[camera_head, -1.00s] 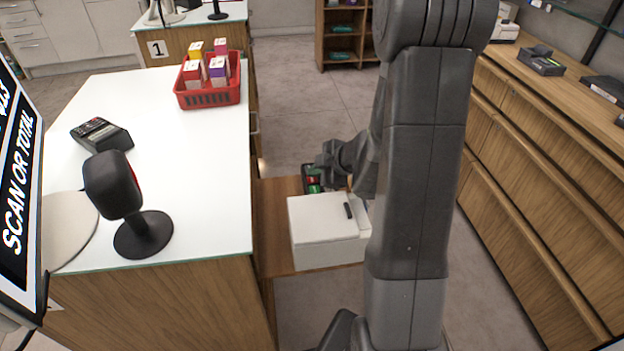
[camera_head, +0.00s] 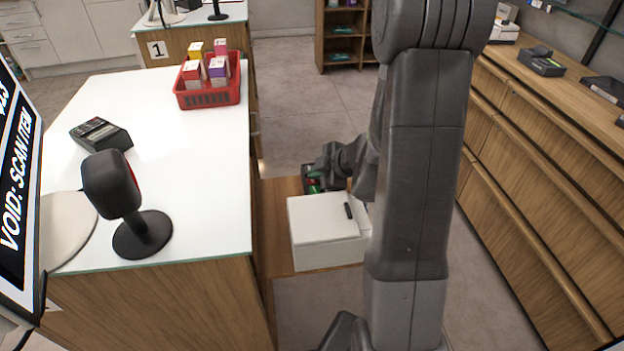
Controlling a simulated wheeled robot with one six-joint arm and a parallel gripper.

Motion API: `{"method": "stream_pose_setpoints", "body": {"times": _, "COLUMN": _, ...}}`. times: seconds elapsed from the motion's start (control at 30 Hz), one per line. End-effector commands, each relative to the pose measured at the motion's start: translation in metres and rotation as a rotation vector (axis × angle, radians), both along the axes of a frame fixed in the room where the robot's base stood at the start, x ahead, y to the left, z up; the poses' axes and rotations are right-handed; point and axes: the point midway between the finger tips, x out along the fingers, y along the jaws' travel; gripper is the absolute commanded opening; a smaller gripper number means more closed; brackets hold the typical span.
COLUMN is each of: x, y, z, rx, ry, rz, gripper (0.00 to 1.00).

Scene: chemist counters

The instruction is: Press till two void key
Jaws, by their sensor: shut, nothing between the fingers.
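A small dark key panel (camera_head: 309,187) with red and green keys sits on a low wooden shelf, just behind a white box-like unit (camera_head: 322,238). My gripper (camera_head: 318,172) is shut and empty, its tip over the panel and hiding part of it. I cannot tell whether the tip touches a key. A till screen (camera_head: 20,180) at the left edge reads "VOID: SCAN ITEM".
A white counter (camera_head: 190,140) on the left holds a black scanner on a stand (camera_head: 112,185), a card terminal (camera_head: 100,134) and a red basket (camera_head: 208,97) of small boxes. Wooden drawers (camera_head: 540,170) line the right side. Grey floor lies between.

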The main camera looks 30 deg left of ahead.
Motion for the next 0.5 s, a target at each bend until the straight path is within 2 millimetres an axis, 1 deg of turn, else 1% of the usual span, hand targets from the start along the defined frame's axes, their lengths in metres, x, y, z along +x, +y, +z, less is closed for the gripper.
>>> {"method": "stream_pose_setpoints", "body": {"times": 0.3, "x": 0.000, "y": 0.000, "z": 0.001, "rx": -0.001, "ry": 0.001, "rz": 0.001, "gripper": 0.00}}
{"method": "stream_pose_setpoints", "body": {"times": 0.5, "x": 0.000, "y": 0.000, "z": 0.010, "rx": -0.001, "ry": 0.001, "rz": 0.001, "gripper": 0.00}}
